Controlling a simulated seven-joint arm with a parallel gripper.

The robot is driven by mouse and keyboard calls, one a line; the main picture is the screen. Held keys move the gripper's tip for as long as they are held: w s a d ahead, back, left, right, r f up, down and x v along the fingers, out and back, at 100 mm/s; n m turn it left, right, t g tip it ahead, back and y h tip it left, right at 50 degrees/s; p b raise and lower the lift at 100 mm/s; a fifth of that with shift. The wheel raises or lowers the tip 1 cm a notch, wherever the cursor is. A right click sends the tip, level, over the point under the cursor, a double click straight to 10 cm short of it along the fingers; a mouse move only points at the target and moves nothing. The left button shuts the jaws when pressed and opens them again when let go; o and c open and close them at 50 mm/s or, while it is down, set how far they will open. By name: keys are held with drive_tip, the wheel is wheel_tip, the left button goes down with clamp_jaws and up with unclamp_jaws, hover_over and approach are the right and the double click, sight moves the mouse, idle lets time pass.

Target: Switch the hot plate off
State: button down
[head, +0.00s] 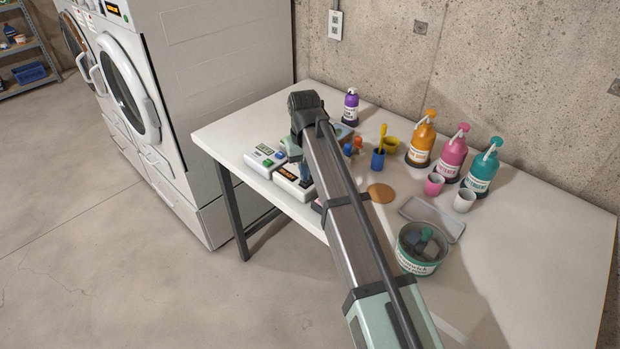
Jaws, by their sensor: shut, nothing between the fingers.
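Small white control boxes stand at the left end of the table. My gripper (306,178) points down over the second box. It is shut and holds nothing. Its tips are small and partly hidden, so contact with the box cannot be told.
My arm crosses the white table (540,250). Right of it are a wooden disc (381,193), blue cup (378,159), pump bottles (421,141), pink cup (434,184), clear tray (432,218) and tub (421,249). A purple bottle (351,107) stands behind. The front right is clear.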

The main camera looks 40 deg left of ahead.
drive_tip(key=shift+f, duration=0.55)
idle(0.4)
drive_tip(key=shift+r, duration=3.55)
